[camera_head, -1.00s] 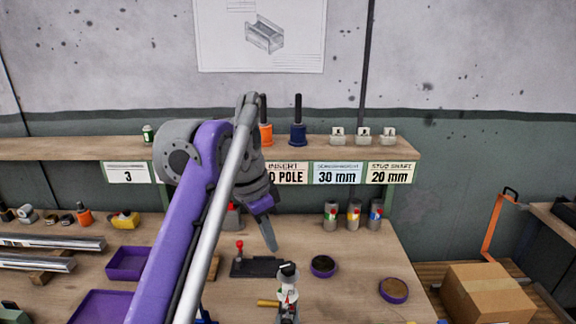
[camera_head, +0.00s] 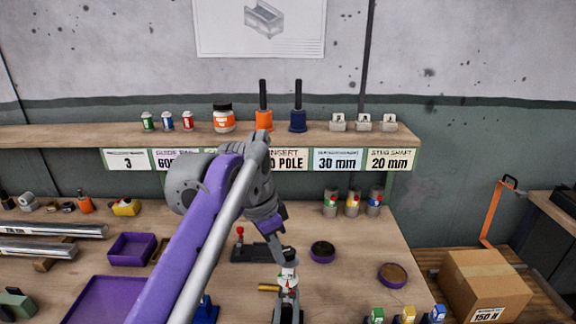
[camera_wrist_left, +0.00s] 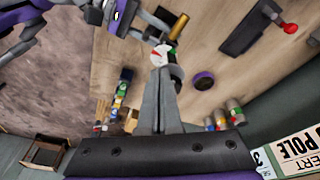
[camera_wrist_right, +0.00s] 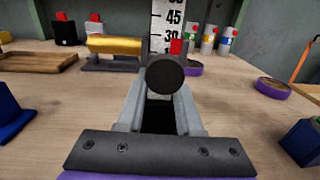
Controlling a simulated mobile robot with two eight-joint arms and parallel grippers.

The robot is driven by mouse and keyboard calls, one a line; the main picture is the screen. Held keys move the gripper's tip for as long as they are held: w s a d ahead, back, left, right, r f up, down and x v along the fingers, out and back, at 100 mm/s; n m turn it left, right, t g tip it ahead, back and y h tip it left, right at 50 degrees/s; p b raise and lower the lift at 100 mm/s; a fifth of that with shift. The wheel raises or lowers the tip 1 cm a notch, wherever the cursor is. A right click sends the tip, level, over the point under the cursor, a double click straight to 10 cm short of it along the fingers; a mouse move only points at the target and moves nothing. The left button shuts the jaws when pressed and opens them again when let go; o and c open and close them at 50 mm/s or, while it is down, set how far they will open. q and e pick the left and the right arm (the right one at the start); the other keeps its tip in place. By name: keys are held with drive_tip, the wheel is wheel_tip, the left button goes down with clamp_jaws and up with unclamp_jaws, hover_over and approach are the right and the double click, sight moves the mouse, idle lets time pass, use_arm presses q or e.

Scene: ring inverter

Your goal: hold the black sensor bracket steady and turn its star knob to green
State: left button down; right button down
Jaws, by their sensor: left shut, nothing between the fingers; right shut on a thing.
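A small dial (camera_head: 288,283) with red, white and green sectors stands low in the centre of the head view, under a grey and black cap. It also shows in the left wrist view (camera_wrist_left: 160,54). My left gripper (camera_head: 282,258) is shut and empty, fingertips right beside the dial and cap; I cannot tell if they touch. My right gripper (camera_head: 287,312) is shut on a dark part below the dial. In the right wrist view this black round-ended part, taken as the bracket (camera_wrist_right: 165,75), sits between the fingertips. The knob's star shape and pointer are unclear.
A brass cylinder (camera_head: 268,288) lies just left of the dial. Behind stand a black base with a red ball lever (camera_head: 258,252) and a dark round purple-rimmed dish (camera_head: 322,252). A purple tray (camera_head: 105,300) is at left. Free bench lies to the right.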

use_arm(q)
drive_tip(key=shift+w+d+f, duration=0.1)
drive_tip(key=shift+w+d, duration=0.05)
drive_tip(key=shift+w, duration=0.15)
idle(0.9)
drive_tip(key=shift+w+a, duration=0.3)
drive_tip(key=shift+w, duration=0.05)
drive_tip(key=shift+w+a, duration=0.15)
drive_tip(key=shift+w, duration=0.2)
drive_tip(key=shift+w, duration=0.2)
idle(0.3)
drive_tip(key=shift+a, duration=0.15)
drive_tip(key=v, duration=0.6)
drive_tip(key=shift+w+d, duration=0.25)
drive_tip(key=shift+d, duration=0.1)
